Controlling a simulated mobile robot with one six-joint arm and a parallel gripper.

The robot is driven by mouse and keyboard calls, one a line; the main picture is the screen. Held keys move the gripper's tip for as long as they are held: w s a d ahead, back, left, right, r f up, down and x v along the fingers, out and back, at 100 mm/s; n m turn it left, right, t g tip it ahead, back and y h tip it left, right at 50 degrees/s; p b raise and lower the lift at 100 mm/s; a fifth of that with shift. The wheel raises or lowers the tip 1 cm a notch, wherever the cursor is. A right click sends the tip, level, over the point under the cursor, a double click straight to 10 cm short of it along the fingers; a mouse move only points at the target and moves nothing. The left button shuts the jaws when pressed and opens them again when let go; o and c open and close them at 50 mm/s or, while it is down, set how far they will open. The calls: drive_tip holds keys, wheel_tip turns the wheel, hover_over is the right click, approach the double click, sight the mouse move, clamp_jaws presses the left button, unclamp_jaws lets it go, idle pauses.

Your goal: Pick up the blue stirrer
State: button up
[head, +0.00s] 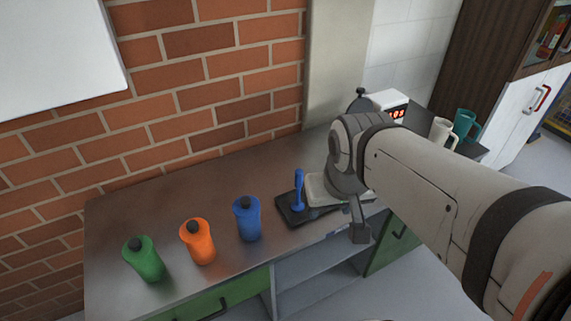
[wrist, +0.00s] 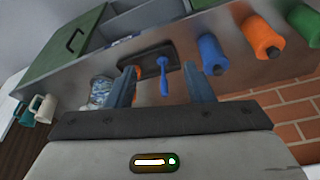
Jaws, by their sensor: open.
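The blue stirrer (head: 298,190) stands upright on a black tray (head: 292,219) on the counter, left of my arm's end in the head view. In the wrist view the stirrer (wrist: 163,72) shows between the two fingers of my gripper (wrist: 161,70), with its base on the dark tray (wrist: 150,51). My gripper is open and nothing is held. A gap shows between the stirrer and each finger in that view. In the head view my wrist hides part of the gripper and the tray's right side.
Blue (head: 247,219), orange (head: 198,242) and green (head: 145,259) bottles stand left of the tray on the metal counter (head: 150,204). A brick wall (head: 215,75) rises behind. White (head: 441,132) and teal (head: 465,123) mugs and a device with a red display (head: 397,113) stand at right.

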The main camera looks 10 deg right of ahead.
drive_tip(key=w+f+b, duration=0.1)
drive_tip(key=w+f, duration=0.1)
drive_tip(key=w, duration=0.5)
drive_tip(key=w+f+b, duration=0.2)
drive_tip(key=w+f, duration=0.1)
drive_tip(key=w, duration=0.3)
drive_tip(key=m+t+b, duration=0.1)
drive_tip(key=b, duration=0.1)
approach(299, 172)
drive_tip(key=x, duration=0.5)
drive_tip(key=shift+w+d, duration=0.25)
drive_tip(key=shift+d, duration=0.15)
drive_tip(key=shift+p+x, duration=0.4)
drive_tip(key=shift+x, duration=0.8)
drive_tip(key=shift+a+p+x, duration=0.15)
drive_tip(key=shift+p+x, duration=0.15)
drive_tip(key=shift+x, duration=1.05)
drive_tip(key=shift+a+p+x, duration=0.15)
drive_tip(key=shift+p+x, duration=0.1)
drive_tip(key=shift+x, duration=1.15)
drive_tip(key=shift+s, duration=0.2)
drive_tip(key=c, duration=1)
